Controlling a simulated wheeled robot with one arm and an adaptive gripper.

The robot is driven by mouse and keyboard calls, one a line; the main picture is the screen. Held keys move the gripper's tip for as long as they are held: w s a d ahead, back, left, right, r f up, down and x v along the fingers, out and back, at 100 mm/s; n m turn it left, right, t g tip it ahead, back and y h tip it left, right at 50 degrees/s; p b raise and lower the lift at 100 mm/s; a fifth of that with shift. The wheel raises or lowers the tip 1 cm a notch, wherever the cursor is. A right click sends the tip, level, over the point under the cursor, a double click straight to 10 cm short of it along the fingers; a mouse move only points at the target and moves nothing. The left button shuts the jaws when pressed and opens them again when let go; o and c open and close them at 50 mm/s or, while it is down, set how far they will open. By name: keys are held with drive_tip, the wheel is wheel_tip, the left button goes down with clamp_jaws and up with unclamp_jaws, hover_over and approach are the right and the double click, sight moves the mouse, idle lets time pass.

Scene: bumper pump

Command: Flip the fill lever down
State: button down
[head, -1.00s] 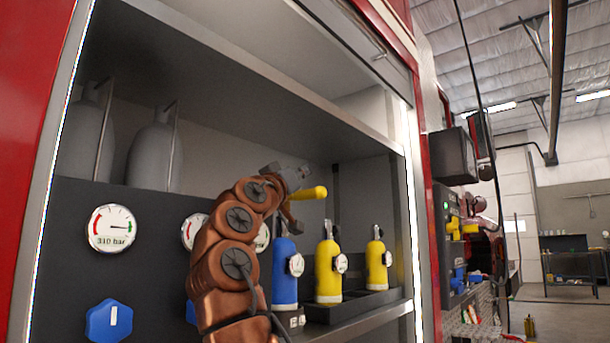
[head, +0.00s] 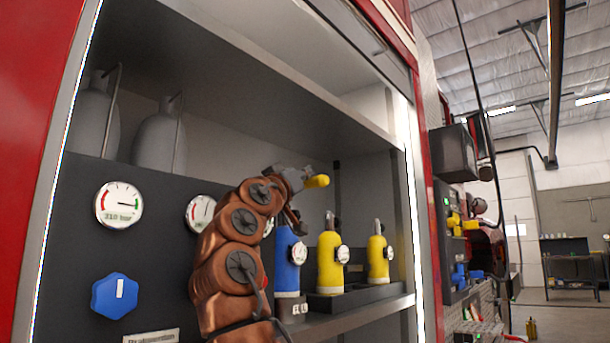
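A yellow handle (head: 317,181), which looks like the fill lever's, sticks out to the right beside my gripper (head: 297,196), roughly level. My copper-coloured arm rises in front of the dark panel and hides the lever's base and mount. The gripper's grey upper part is right at the handle's near end, and a dark finger hangs below it. I cannot tell whether the fingers touch or grasp the handle.
The dark panel holds a round gauge (head: 118,205), another gauge (head: 200,213) partly behind my arm, and a blue knob (head: 114,296). A blue cylinder (head: 287,262) and two yellow cylinders (head: 330,264) (head: 377,261) stand right of my arm. Grey cylinders (head: 160,142) stand behind the panel.

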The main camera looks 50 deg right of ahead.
drive_tip(key=shift+w+d+f, duration=0.1)
drive_tip(key=shift+d+f, duration=0.4)
drive_tip(key=shift+f, duration=0.05)
wheel_tip(320, 180, up, 5)
drive_tip(key=a+p, duration=0.1)
drive_tip(key=p, duration=0.3)
drive_tip(key=w+b+v, duration=0.1)
drive_tip(key=b+v, duration=0.1)
drive_tip(key=v, duration=0.8)
drive_tip(key=shift+a, duration=0.35)
